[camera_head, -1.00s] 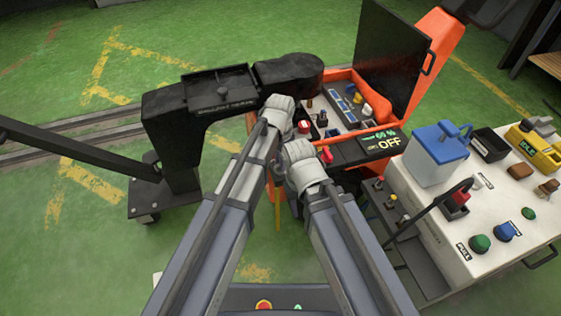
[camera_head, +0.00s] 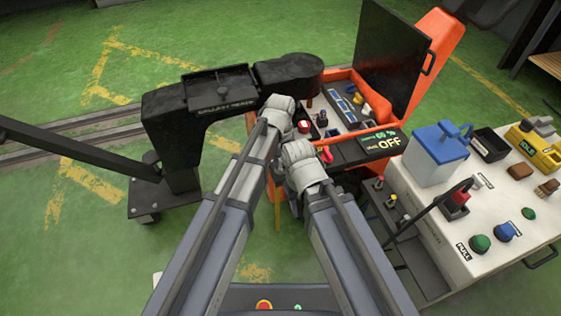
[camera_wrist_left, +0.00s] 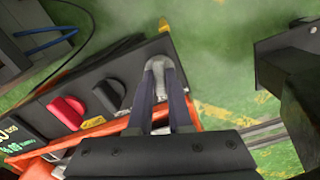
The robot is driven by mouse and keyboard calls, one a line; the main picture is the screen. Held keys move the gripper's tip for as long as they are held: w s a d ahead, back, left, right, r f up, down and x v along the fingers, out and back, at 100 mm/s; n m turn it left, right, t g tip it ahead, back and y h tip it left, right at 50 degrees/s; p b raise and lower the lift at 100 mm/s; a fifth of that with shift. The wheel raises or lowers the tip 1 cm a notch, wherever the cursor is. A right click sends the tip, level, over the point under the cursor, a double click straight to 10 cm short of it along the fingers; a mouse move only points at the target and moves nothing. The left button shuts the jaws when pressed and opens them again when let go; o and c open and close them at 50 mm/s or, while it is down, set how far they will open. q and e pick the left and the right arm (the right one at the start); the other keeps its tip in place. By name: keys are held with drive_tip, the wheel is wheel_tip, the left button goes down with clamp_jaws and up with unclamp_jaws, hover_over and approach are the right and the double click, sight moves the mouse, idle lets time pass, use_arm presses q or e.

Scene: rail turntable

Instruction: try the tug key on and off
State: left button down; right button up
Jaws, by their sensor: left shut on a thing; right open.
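The orange tug (camera_head: 437,40) stands at the middle right, and its display (camera_head: 382,143) reads OFF. My left gripper (camera_wrist_left: 163,75) is shut over the tug's front panel in the left wrist view. A grey rounded piece, apparently the tug key (camera_wrist_left: 158,66), lies between its fingers, which hide most of it. In the head view my left wrist (camera_head: 279,108) covers the fingers and the key. My right gripper (camera_head: 297,153) is just below and right of it, its fingers hidden from the head camera.
A red knob (camera_wrist_left: 66,111) and a black knob (camera_wrist_left: 107,95) sit beside my left fingers. A black arm-like stand (camera_head: 200,103) is close on the left. A white cart (camera_head: 425,205) with a blue-lidded container (camera_head: 440,155) stands right. Green floor is open at left.

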sight(281, 164)
use_arm(q)
drive_tip(key=shift+n, duration=2)
drive_tip(key=c, duration=0.8)
unclamp_jaws()
drive_tip(key=shift+c, duration=0.2)
drive_tip(key=shift+r, duration=0.1)
wheel_tip(281, 164, up, 8)
drive_tip(key=p, duration=0.8)
drive_tip(key=shift+f, duration=0.25)
